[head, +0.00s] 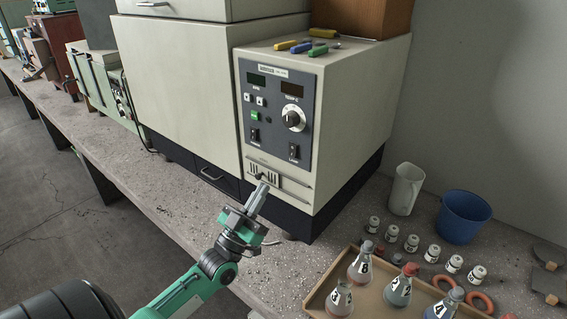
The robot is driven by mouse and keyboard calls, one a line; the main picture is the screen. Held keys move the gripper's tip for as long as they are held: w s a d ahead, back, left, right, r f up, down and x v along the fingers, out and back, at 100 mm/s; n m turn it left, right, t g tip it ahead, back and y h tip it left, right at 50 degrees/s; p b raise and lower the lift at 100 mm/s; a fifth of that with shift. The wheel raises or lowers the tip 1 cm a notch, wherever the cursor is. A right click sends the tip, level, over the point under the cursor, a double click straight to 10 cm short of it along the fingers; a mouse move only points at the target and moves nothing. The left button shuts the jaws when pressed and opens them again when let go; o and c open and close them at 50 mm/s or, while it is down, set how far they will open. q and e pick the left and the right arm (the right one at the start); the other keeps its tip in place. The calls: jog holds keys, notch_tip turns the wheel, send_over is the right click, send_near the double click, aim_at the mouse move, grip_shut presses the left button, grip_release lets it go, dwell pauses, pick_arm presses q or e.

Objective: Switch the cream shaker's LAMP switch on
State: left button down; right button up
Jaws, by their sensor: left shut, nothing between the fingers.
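The cream shaker (350,110) stands on the bench with a dark blue-grey control panel (276,110) on its front. Two black rocker switches sit low on the panel, a left one (254,135) and a right one (294,151). Their labels are too small to read, so I cannot tell which is LAMP or how either is set. My left gripper (261,187) is shut and empty. In the picture its tips lie below the panel, over the lower vent area; I cannot tell whether they touch. My right gripper is not in view.
The panel also carries a round knob (293,118), a green button (254,115) and two dark displays. Markers (300,47) lie on top. At right are a wooden tray (316,299) with several flasks, small jars, a white jug (405,190) and a blue bucket (462,217).

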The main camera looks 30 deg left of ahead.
aim_at(292, 152)
pick_arm(q)
jog(key=w+r, duration=0.1)
jog(key=w, duration=0.1)
jog(key=w+r+p, duration=0.1)
jog(key=w, duration=0.2)
jog(key=w+r+p, duration=0.1)
jog(key=w, duration=0.2)
jog(key=shift+d+r, duration=0.3)
jog(key=shift+w+f+p, duration=0.15)
jog(key=shift+w+p, duration=0.15)
jog(key=shift+w, duration=0.2)
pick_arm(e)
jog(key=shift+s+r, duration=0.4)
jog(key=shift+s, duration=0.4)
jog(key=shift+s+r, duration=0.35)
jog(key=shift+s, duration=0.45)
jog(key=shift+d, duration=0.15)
